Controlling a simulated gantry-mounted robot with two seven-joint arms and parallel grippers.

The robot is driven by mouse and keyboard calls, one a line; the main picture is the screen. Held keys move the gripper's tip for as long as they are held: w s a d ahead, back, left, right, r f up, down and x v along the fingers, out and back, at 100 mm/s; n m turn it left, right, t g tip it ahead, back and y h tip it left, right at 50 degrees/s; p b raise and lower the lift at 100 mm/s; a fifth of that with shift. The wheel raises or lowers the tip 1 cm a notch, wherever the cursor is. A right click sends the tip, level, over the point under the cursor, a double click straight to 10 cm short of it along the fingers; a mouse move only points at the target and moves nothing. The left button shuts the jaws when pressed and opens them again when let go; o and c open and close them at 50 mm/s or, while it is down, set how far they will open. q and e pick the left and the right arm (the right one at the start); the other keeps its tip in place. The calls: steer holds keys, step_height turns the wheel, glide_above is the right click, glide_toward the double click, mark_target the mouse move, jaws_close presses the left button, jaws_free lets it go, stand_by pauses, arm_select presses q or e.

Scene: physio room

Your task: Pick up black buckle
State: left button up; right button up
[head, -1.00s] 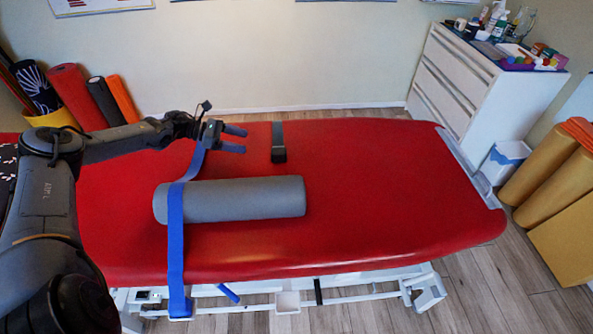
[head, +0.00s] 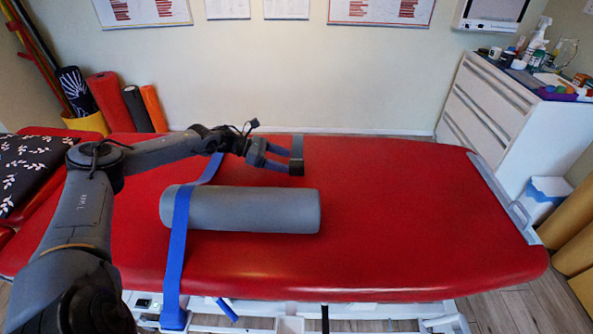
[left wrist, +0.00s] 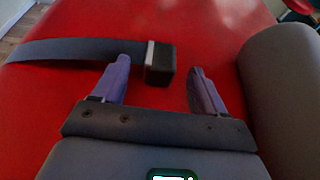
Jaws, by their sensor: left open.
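The black buckle (head: 297,168) sits at the end of a dark strap (head: 298,143) lying over the far side of the red treatment table (head: 400,210). In the left wrist view the buckle (left wrist: 160,64) is a dark block with a pale band at its strap end. My left gripper (head: 290,160) is open and is at the buckle in the head view. In the left wrist view its purple-blue fingers (left wrist: 158,72) are spread, with the buckle just ahead of and between the tips, nearer the left one. I cannot tell whether they touch. My right gripper is not in view.
A grey foam roll (head: 260,210) lies on the table just in front of the gripper, with a blue strap (head: 178,250) across its left end. The table's right half is clear. A white drawer unit (head: 485,110) stands at the back right.

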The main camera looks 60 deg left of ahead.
mark_target(295, 162)
arm_select(q)
steer(key=b+x, duration=0.2)
steer(key=x, duration=0.1)
steer(key=shift+w+d+f, duration=0.1)
steer(key=shift+d+f, duration=0.05)
steer(key=shift+b+x, duration=0.35)
steer(key=shift+x, duration=0.5)
steer(key=shift+c, duration=0.4)
steer(key=c, duration=1)
